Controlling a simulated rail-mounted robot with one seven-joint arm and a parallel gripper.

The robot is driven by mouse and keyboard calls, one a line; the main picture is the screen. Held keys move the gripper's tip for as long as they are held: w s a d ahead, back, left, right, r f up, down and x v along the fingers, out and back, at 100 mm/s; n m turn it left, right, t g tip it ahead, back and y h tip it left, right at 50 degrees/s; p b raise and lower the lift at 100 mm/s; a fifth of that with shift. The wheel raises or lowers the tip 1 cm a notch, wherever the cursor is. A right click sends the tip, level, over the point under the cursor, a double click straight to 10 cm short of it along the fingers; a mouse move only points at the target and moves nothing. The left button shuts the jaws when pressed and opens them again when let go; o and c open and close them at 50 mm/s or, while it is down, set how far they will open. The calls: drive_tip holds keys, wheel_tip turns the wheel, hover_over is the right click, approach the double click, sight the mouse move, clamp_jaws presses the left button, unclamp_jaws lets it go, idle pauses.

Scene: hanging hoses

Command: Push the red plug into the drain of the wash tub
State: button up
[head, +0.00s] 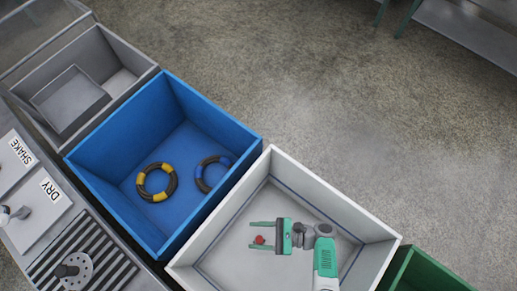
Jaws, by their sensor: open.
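The wash tub seems to be the white open box (215,244) at the lower middle of the head view. The red plug (259,240) is a small red thing seen inside its outline. My gripper (254,237) is over the white tub with its two green fingers spread and pointing left. The red plug shows between the fingers, nearer the lower one, with gaps visible. I cannot tell its height above the tub floor. No drain can be made out; my arm covers part of the tub's right side.
A blue bin (115,153) left of the tub holds two coiled hoses, one with yellow bands (144,178) and one with blue bands (199,176). A green bin (428,272) is at the lower right. Panels marked SHAKE (21,151) and DRY (49,188) are at left. Open floor lies beyond.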

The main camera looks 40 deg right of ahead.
wheel_tip(320, 180, up, 9)
drive_tip(key=p, duration=0.7)
